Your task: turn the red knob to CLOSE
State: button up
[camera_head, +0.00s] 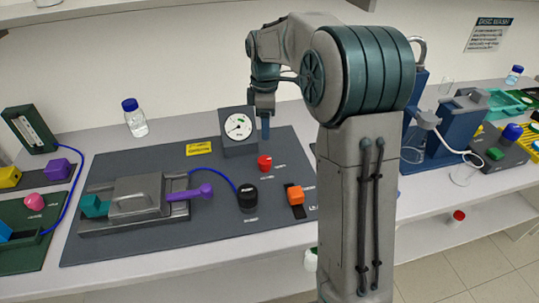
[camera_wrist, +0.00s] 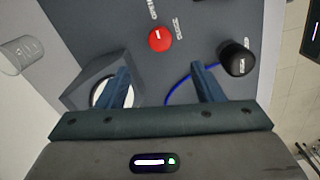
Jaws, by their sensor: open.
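The red knob (camera_head: 265,162) stands on the dark grey rig board (camera_head: 140,165), in front of the gauge. In the wrist view the red knob (camera_wrist: 159,39) is round and lies beyond my fingertips, roughly centred between them. Small white labels (camera_wrist: 177,29) sit beside it, too small to read. My gripper (camera_head: 265,128) points down above the board, behind the knob and apart from it. In the wrist view my gripper (camera_wrist: 160,70) has its two blue fingers spread, with nothing between them.
A gauge box (camera_head: 238,130) stands close to my gripper. A black knob (camera_head: 247,197) with a blue hose and an orange block (camera_head: 296,195) are in front. A clamp with a purple handle (camera_head: 190,193) lies left. A bottle (camera_head: 134,120) stands behind the board.

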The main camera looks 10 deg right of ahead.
aim_at(266, 159)
notch_tip(266, 159, down, 13)
jog(key=shift+r+p, duration=0.1)
jog(key=shift+p, duration=0.6)
jog(key=shift+c, duration=0.3)
